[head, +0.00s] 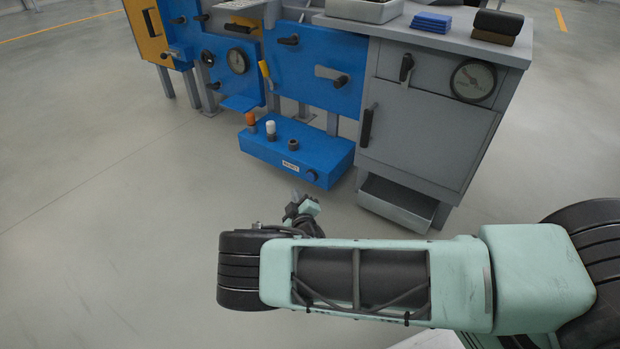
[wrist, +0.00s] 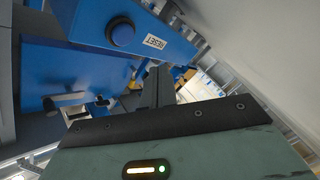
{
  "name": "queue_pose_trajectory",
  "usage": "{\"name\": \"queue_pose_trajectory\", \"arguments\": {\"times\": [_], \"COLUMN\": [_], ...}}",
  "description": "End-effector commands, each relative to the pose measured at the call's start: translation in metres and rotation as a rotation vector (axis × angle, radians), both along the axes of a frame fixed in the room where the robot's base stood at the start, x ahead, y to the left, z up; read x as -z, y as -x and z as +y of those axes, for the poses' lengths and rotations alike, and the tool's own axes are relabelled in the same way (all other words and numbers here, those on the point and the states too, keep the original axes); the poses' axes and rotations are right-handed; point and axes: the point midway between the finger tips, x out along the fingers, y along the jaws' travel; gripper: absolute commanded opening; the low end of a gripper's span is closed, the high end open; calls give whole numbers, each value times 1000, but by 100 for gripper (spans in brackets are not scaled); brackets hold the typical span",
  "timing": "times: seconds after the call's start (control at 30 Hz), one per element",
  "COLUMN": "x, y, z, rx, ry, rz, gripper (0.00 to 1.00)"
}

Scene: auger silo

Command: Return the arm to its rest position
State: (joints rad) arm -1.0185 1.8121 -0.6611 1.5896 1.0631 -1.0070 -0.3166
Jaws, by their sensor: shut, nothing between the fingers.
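My arm stretches across the lower right of the head view, with a pale green link and black joints. My gripper (head: 301,206) shows small and partly hidden beyond the arm's left end, above the bare floor in front of the blue box. In the wrist view my gripper (wrist: 158,88) has its dark fingers together with nothing seen between them. The blue box (head: 297,155) carries an orange-topped, a white-topped and a dark knob on its top. The wrist view shows its blue round button and RESET label (wrist: 155,41) close by. I see no contact between gripper and box.
A grey cabinet (head: 425,135) with a gauge, handles and a low open tray (head: 397,203) stands right of the box. Blue cloths (head: 432,22) and dark rolled cloths lie on its top. Blue panels (head: 318,70) with handles stand behind. The floor at left is clear.

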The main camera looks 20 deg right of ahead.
Motion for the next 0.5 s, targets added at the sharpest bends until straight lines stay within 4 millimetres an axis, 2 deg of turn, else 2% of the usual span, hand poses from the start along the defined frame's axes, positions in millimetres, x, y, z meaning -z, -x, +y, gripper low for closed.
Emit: {"name": "queue_pose_trajectory", "arguments": {"times": [0.4, 0.5], "x": [0, -7], "y": [0, 0], "z": [0, -1], "rx": [2, 25], "ry": [-1, -25], "rz": [1, 26], "gripper": [0, 0]}}
